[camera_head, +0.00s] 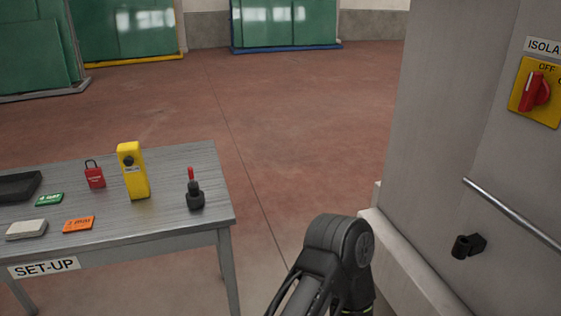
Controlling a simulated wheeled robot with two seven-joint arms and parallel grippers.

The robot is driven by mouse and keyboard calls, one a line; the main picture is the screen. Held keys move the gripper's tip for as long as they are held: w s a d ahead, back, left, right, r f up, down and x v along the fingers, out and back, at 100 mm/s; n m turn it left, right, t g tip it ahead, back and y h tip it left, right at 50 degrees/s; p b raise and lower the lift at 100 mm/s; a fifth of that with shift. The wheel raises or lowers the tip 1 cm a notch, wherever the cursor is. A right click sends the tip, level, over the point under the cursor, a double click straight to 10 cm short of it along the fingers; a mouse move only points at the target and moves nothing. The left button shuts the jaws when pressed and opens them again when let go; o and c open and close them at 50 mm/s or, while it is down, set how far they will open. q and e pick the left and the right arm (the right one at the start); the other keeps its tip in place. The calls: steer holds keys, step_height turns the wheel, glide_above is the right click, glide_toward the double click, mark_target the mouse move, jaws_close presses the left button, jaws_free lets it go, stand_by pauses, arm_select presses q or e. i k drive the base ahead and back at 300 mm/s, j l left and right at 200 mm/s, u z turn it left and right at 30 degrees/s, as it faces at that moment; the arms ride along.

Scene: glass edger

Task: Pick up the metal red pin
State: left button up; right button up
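A small pin with a red tip (191,173) stands upright near the right end of the grey set-up table (150,227). Its lower part is black and sits in or on a dark round base (195,200); I cannot tell where pin and base part. Neither of my grippers shows in this view. Only a dark link of one of my arms is seen at the bottom centre, to the right of the table and apart from the pin.
On the table are a yellow box (133,175), a red padlock (94,175), a green tag (49,200), an orange tag (79,225), a pale block (26,229) and a black tray (35,183). A grey machine (435,110) with a red switch (535,92) stands right.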

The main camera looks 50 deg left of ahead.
mark_target(191, 169)
steer(key=u, duration=1.4)
steer(key=j+u, duration=0.15)
steer(key=u, duration=0.25)
steer(key=i+j, duration=0.4)
steer(key=j, duration=0.15)
steer(key=i+j, duration=0.4)
steer(key=j, duration=0.15)
steer(key=l+z, duration=0.15)
steer(key=k+l, duration=0.05)
